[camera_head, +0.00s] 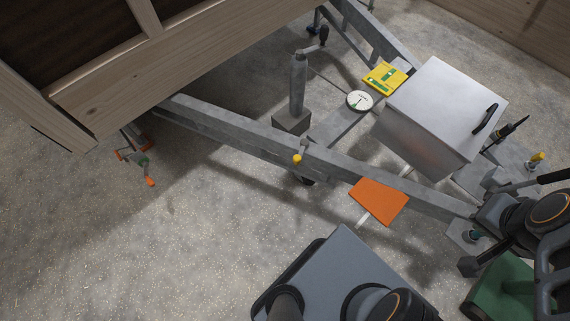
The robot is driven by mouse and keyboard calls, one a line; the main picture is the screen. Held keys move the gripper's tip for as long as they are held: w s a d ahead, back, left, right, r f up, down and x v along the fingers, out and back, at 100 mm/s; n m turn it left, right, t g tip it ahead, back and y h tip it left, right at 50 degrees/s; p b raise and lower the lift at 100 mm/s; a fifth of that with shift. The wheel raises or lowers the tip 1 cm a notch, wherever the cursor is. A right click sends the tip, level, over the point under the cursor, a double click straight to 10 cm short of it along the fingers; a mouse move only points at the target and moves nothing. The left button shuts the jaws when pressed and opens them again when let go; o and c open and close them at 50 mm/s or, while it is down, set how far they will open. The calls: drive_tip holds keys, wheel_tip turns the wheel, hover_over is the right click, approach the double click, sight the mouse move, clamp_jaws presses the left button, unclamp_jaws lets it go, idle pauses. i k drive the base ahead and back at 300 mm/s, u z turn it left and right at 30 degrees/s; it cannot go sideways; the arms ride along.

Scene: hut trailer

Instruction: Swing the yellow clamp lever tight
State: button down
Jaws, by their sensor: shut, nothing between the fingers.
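The yellow clamp lever (297,159) shows as a small yellow knob on a short grey arm at the near side of the grey drawbar beam (225,128). It sits just below the upright jockey post (298,88). From this height I cannot tell how tight the clamp is.
An orange plate (378,202) juts out beside the beam, between lever and gripper. A silver box (445,105), a round gauge (359,101) and a yellow card (385,78) lie behind. A second yellow knob (537,157) stands at the right. Floor at lower left is clear.

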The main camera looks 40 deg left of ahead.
sight(304, 144)
drive_tip(key=u, duration=2.4)
drive_tip(key=k, duration=0.55)
drive_tip(key=u, duration=0.9)
drive_tip(key=i, duration=1.25)
drive_tip(key=z, duration=0.3)
